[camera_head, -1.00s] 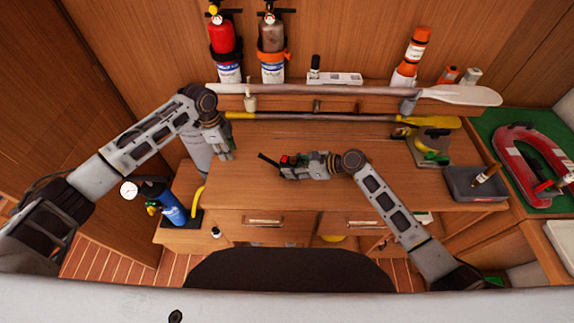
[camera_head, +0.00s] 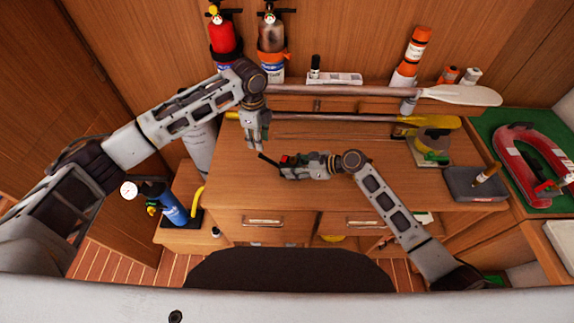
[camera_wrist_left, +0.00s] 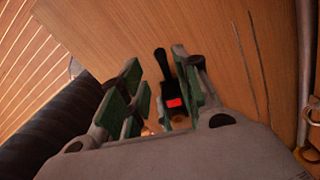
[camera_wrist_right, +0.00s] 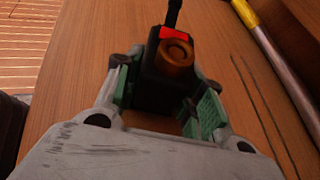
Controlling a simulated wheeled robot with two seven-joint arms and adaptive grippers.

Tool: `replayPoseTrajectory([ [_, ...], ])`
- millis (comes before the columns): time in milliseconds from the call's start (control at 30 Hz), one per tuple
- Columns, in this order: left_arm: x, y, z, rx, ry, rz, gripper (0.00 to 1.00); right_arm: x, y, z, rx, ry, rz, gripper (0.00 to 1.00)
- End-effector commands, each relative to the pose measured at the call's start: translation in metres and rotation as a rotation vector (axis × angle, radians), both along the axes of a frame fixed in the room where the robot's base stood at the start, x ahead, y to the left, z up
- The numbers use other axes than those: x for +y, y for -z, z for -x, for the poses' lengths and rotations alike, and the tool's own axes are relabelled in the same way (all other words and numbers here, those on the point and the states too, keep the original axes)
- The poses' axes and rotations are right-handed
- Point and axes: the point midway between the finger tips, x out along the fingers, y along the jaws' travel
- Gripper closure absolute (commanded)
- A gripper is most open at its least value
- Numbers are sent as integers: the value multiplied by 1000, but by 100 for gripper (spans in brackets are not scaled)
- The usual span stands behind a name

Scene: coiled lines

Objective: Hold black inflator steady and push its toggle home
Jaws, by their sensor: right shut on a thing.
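The black inflator (camera_head: 287,162) is held above the desk by my right gripper (camera_head: 287,170). In the right wrist view its black body (camera_wrist_right: 153,80) sits between the green finger pads, with a brass-coloured round cap (camera_wrist_right: 178,52), a red part and a black toggle (camera_wrist_right: 174,12) sticking out at the far end. My left gripper (camera_head: 257,146) is open and empty, just above and left of the inflator in the head view. In the left wrist view the toggle (camera_wrist_left: 160,58) and red part (camera_wrist_left: 175,103) show between and beyond its fingers; they look apart from the pads.
The wooden desk top (camera_head: 350,145) is mostly clear around the grippers. A yellow paddle (camera_head: 430,122) and a white paddle (camera_head: 460,95) lie along the back. A grey tray (camera_head: 470,195) is at the right, a blue cylinder (camera_head: 172,208) at the lower left.

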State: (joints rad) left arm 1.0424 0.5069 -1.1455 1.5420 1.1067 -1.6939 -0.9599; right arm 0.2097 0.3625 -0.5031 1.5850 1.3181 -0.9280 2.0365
Motion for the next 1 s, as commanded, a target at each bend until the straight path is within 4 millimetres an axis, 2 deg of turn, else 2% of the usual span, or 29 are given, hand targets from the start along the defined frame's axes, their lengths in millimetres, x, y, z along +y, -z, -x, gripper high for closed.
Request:
replayPoseTrajectory([
  [267, 0, 2, 0, 0, -1, 1, 68, 0, 1, 0, 1, 0, 2, 80],
  [467, 0, 11, 0, 1, -1, 1, 68, -1, 1, 0, 1, 0, 2, 80],
  [1000, 0, 57, 0, 2, -2, 2, 68, 0, 1, 0, 1, 0, 2, 80],
])
